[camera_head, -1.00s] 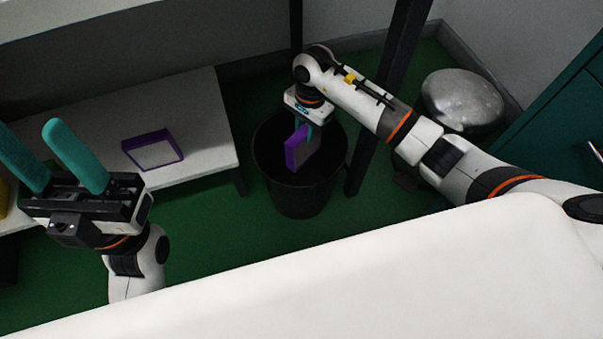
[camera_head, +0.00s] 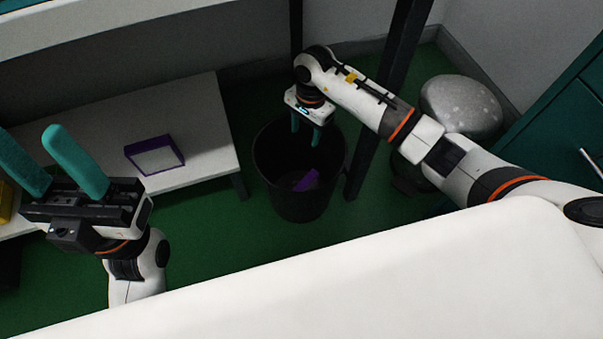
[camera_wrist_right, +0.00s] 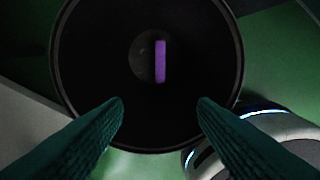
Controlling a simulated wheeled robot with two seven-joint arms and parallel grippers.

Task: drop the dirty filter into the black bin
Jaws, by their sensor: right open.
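The black bin (camera_head: 300,205) stands on the green floor right of the low shelf, and it fills the middle of the right wrist view (camera_wrist_right: 85,85). A purple-edged filter (camera_head: 308,180) lies inside the bin, and its purple edge (camera_wrist_right: 160,62) shows down in the bin in the right wrist view. My right gripper (camera_head: 306,140) is open and empty above the bin, fingers pointing down; its two teal fingers (camera_wrist_right: 160,105) are wide apart. My left gripper (camera_head: 45,150) is open and empty at the left, fingers pointing up.
Another purple-framed filter (camera_head: 155,157) with a pale face lies on the white low shelf (camera_head: 205,120). A dark post (camera_head: 375,130) stands just right of the bin. A rounded grey object (camera_head: 460,105) is behind it at the right. A teal cabinet (camera_head: 565,120) is at the far right.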

